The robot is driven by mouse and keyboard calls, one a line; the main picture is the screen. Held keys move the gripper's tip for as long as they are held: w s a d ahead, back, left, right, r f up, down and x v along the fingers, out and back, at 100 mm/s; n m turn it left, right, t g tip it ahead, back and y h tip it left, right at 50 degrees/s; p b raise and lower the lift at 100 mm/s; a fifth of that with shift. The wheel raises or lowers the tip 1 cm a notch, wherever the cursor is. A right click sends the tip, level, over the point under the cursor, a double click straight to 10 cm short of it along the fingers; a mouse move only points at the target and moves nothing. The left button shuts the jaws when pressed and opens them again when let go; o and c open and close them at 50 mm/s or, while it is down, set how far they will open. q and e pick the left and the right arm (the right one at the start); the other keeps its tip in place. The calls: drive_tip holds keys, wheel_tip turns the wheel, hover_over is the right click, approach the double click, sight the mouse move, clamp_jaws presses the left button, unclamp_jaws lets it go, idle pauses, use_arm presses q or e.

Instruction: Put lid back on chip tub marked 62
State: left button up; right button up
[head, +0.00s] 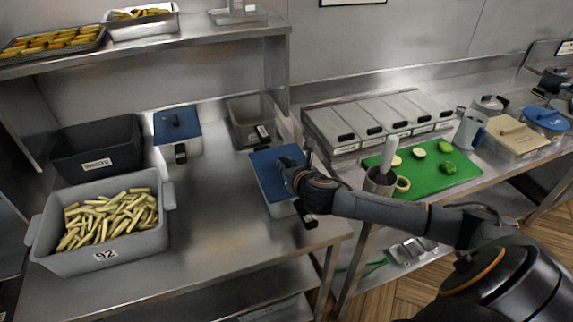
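A grey tub (150,237) full of cut potato chips stands open on the steel counter at the left; its front label looks like 92. I cannot read a 62 on any tub. A blue lid (264,168) lies on a pale tub (283,208) at the counter's right end. My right gripper (290,170) is at this lid's right side; its fingers are too small and dark to tell whether they hold it. Another blue lid (176,124) covers a white tub (180,150) at the back. My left gripper is not in view.
A black bin (97,148) stands behind the chip tub. An open steel container (247,117) is at the back. A shelf (190,46) with trays overhangs the rear. A green board (430,177) with cut vegetables lies right. The counter's middle is clear.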

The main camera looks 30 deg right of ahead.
drive_tip(key=o, duration=0.4)
drive_tip(key=shift+f, duration=0.1)
drive_tip(key=shift+o, duration=0.2)
drive_tip(key=v, duration=1.2)
